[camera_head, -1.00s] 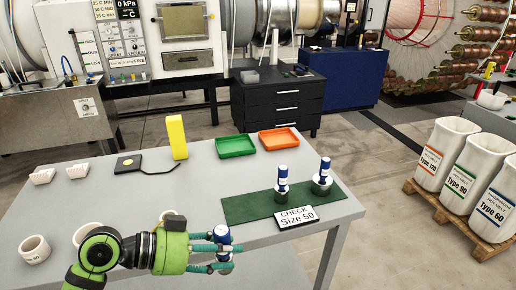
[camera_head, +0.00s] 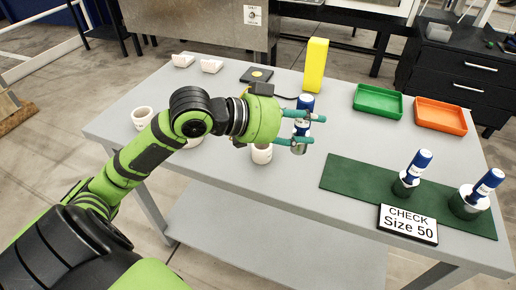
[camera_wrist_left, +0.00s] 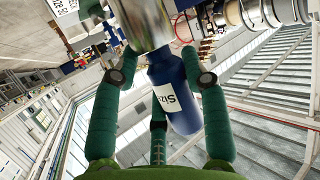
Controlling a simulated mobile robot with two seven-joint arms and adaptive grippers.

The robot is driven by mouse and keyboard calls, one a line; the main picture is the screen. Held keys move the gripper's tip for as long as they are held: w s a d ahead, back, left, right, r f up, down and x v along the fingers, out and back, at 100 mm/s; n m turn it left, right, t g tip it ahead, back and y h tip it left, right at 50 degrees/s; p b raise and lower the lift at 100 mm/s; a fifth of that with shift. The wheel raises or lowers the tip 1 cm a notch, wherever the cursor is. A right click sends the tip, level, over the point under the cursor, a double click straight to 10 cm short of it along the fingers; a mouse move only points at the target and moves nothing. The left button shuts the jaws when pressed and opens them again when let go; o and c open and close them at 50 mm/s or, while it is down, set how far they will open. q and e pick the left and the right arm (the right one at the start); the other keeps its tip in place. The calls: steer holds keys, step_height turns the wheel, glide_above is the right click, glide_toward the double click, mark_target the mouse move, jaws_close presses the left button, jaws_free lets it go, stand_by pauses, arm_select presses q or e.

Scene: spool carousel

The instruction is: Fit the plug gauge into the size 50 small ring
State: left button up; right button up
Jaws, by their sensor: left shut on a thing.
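My left gripper (camera_head: 312,128) is shut on a plug gauge (camera_head: 304,103), held above the table. The gauge has a blue handle on top and a silver cylinder below. In the left wrist view, green fingers flank its blue handle (camera_wrist_left: 176,95), whose white label shows "Siz"; the silver cylinder (camera_wrist_left: 142,22) is at the top. A small white ring (camera_head: 262,154) stands just below and left of the gripper. Another white ring (camera_head: 143,119) stands further left, and a third (camera_head: 193,142) is mostly hidden behind my arm. I cannot read their sizes. My right gripper is not in view.
Two more blue-handled gauges (camera_head: 412,172) (camera_head: 480,193) stand on the green mat (camera_head: 350,178) behind the "CHECK Size 50" sign (camera_head: 407,224). A yellow block (camera_head: 316,65), green tray (camera_head: 378,101) and orange tray (camera_head: 440,115) are at the back. The table's front middle is clear.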

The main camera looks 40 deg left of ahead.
arm_select(q)
steer(key=a+f, duration=0.3)
steer(key=w+a+f+p, duration=0.1)
steer(key=a+f, duration=0.2)
steer(key=a, duration=0.1)
steer(key=w+a+f, duration=0.1)
steer(key=a+f, duration=0.3)
steer(key=shift+w, duration=0.1)
steer(key=shift+f, duration=0.65)
steer(key=o, duration=1.2)
steer(key=shift+f, duration=0.1)
steer(key=shift+o, duration=0.2)
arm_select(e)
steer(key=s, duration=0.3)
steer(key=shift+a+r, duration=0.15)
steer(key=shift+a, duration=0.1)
